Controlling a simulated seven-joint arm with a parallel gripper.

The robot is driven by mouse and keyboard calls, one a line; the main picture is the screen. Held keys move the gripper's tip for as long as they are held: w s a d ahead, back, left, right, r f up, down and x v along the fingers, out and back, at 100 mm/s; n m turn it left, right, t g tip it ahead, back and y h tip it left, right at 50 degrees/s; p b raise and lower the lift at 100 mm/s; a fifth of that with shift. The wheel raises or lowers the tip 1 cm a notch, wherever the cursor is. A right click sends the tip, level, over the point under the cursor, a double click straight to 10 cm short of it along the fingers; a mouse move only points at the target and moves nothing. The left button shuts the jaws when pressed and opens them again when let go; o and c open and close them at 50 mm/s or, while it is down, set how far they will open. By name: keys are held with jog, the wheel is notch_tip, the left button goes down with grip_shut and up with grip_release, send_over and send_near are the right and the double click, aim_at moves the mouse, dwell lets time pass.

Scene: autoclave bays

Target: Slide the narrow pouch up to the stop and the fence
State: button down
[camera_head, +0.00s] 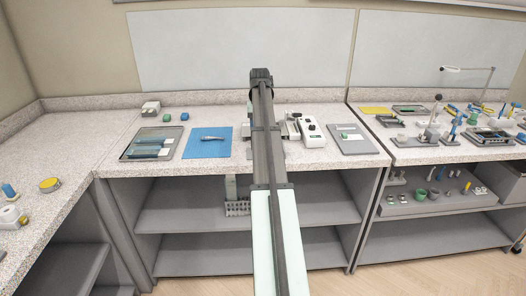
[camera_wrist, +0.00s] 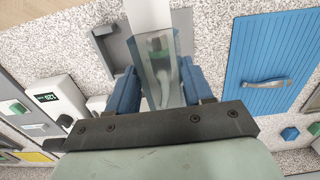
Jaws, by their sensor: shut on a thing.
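The narrow pouch (camera_wrist: 160,75) is a clear, pale strip with something whitish and green inside. In the wrist view it lies between the two blue fingers of my gripper (camera_wrist: 160,88), which is shut on it. A grey angled fixture (camera_wrist: 112,50) with a raised edge, apparently the stop and fence, is at the pouch's left in the wrist view. I cannot tell whether the pouch touches it. In the head view my arm covers the pouch and my gripper.
A blue mat (camera_head: 208,143) with a grey handle-like tool (camera_head: 208,137) lies left of my arm. A grey tray (camera_head: 152,145) is farther left. A white device (camera_head: 311,133) and a grey board (camera_head: 352,140) are at the right. The counter's front strip is mostly clear.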

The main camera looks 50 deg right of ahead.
jog(key=n, duration=0.9)
dwell(0.4)
jog(key=n, duration=0.9)
jog(key=shift+d, duration=0.1)
jog(key=shift+w+d, duration=1.1)
jog(key=shift+d, duration=0.95)
jog(key=shift+w+d, duration=1.1)
jog(key=shift+d, duration=0.95)
jog(key=shift+w+d, duration=1.1)
jog(key=shift+d, duration=0.95)
